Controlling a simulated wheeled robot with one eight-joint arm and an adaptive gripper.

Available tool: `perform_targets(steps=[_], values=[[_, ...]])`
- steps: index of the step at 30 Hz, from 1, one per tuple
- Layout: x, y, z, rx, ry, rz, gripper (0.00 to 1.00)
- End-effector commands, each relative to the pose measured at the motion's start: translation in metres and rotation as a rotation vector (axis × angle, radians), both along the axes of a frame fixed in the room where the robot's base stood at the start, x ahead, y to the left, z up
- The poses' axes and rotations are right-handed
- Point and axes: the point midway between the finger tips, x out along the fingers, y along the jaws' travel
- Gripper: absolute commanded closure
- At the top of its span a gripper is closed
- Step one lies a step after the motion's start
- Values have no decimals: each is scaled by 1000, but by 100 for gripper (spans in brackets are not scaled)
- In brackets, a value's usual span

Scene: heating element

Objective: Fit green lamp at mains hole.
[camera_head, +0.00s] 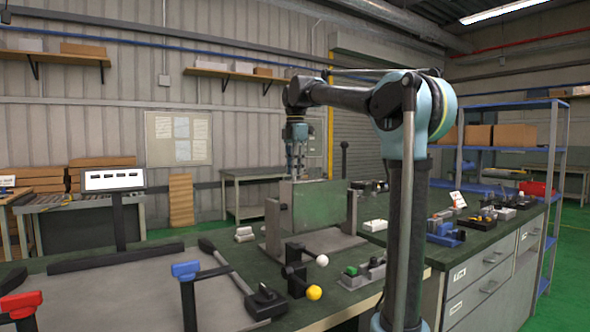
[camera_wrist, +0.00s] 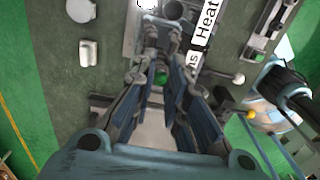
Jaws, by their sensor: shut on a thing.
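My gripper (camera_head: 296,168) hangs pointing down just above the top of an upright grey-green panel (camera_head: 322,208) in the head view. In the wrist view its fingers (camera_wrist: 161,62) are closed around a small green lamp (camera_wrist: 160,77), which shows between them. The lamp cannot be made out in the head view. White labels lie just right of the fingertips in the wrist view; one reads "Heat" (camera_wrist: 206,20) and the other shows only "ns" (camera_wrist: 191,66). The fingers hide much of the area around the lamp, and I cannot make out the mains hole.
Yellow (camera_head: 314,292) and white (camera_head: 322,260) knobs stand in front of the panel. A grey tray with a green part (camera_head: 352,271) is to their right. My arm column stands right of that. A blue-handled lever (camera_head: 186,270) is at the left.

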Motion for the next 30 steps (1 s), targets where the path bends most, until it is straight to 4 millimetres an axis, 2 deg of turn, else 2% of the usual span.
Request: perform_targets(steps=[26, 27, 29, 30], values=[[0, 0, -18, 0, 0, 0, 96], [0, 0, -17, 0, 0, 0, 79], [0, 0, -17, 0, 0, 0, 66], [0, 0, -17, 0, 0, 0, 63]])
